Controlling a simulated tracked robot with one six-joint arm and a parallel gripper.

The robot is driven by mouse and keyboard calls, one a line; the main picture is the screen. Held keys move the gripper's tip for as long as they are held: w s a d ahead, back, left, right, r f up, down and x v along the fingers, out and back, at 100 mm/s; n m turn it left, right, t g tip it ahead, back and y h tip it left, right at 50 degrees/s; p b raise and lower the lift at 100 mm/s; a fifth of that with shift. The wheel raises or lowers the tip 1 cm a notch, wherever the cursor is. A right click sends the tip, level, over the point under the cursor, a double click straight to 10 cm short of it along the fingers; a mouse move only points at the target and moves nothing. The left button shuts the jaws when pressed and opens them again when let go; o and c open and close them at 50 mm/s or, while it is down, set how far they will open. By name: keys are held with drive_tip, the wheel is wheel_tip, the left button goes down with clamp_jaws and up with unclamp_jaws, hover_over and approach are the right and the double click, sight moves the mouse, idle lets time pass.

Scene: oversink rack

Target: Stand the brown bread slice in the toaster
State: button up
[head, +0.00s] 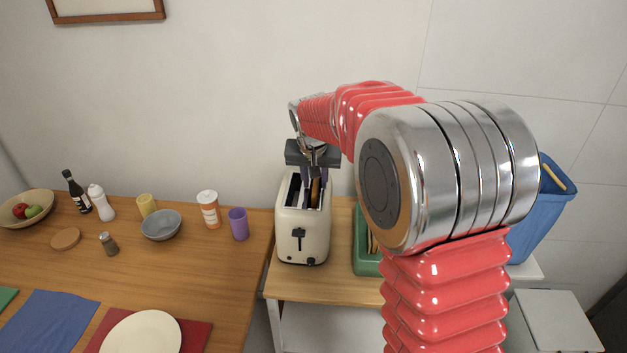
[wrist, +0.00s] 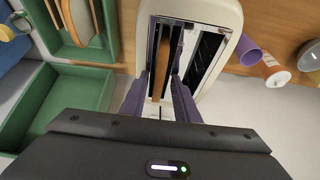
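The cream toaster (head: 303,232) stands upright on the wooden counter, its two slots facing up. The brown bread slice (head: 315,192) stands on edge in the toaster's right slot in the head view, with its top edge showing. It shows as a thin brown strip in the wrist view (wrist: 165,68), where the other slot is empty. My gripper (head: 313,178) is right above the toaster, pointing down. Its two purple fingers (wrist: 164,75) lie on either side of the slice and look apart from it, with narrow gaps. The lower part of the slice is hidden inside the slot.
A green rack (head: 365,240) holding slices stands right of the toaster, partly behind my arm. A blue bin (head: 533,215) is farther right. A purple cup (head: 238,224), an orange-white canister (head: 208,208) and a grey bowl (head: 161,225) stand on the left counter.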

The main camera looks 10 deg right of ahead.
drive_tip(key=shift+r, duration=0.1)
drive_tip(key=v, duration=1.2)
drive_tip(key=shift+r, duration=0.2)
idle(0.3)
drive_tip(key=s+d+r+n, duration=0.1)
drive_tip(key=s+d+n, duration=0.1)
drive_tip(key=s, duration=1.4)
drive_tip(key=s+f, duration=0.3)
drive_tip(key=s, duration=0.5)
drive_tip(key=s+f+n+t+y, duration=0.1)
drive_tip(key=s+f, duration=0.2)
drive_tip(key=s, duration=0.5)
drive_tip(key=shift+n, duration=0.3)
drive_tip(key=shift+s+f, duration=0.1)
